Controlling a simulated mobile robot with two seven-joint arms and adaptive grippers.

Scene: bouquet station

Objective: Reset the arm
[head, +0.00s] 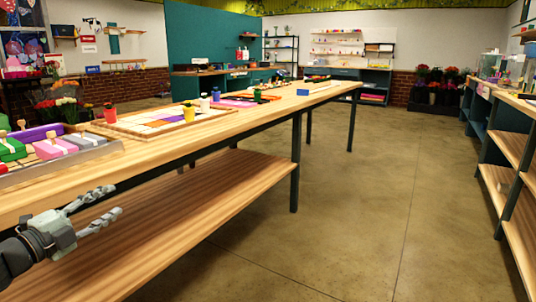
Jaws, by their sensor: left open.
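My left gripper (105,208) is at the lower left of the head view. Its two fingers are spread apart and nothing is between them. It is in front of the near edge of the long wooden table (215,126), beside the tabletop's side and above the lower shelf (190,222) as seen in the picture. My right gripper is not in view.
Open concrete floor (370,200) lies right of the table. Wooden shelves (508,140) stand at the far right.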

